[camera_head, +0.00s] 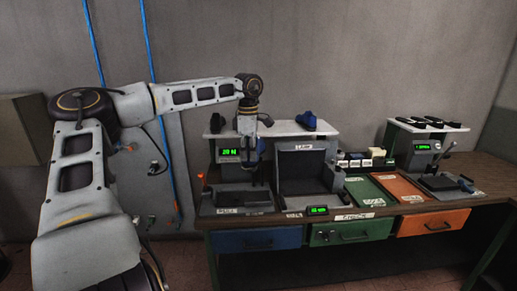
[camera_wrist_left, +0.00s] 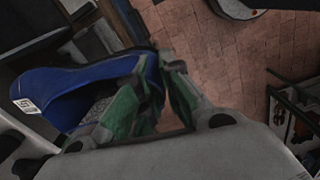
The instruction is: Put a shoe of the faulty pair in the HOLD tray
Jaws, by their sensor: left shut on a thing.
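A blue shoe (camera_wrist_left: 75,92) with a small white label fills the left of the left wrist view. My left gripper (camera_wrist_left: 160,70), with green finger pads, is shut on its edge. In the head view my left gripper (camera_head: 257,172) points down in front of the shelf, above the grey tray at the left of the bench; the held shoe is mostly hidden there. Another blue shoe (camera_head: 308,121) stands on the white shelf. A green tray (camera_head: 370,191) and an orange-red tray (camera_head: 402,188) lie on the bench; their labels are too small to read. My right gripper is out of view.
A grey tray (camera_head: 238,202) lies at the bench's left end, beside a dark open box (camera_head: 305,172). A lever press (camera_head: 446,184) stands at the right. Small blocks (camera_head: 365,158) sit behind the green tray. Dark items (camera_head: 428,121) lie on the right shelf.

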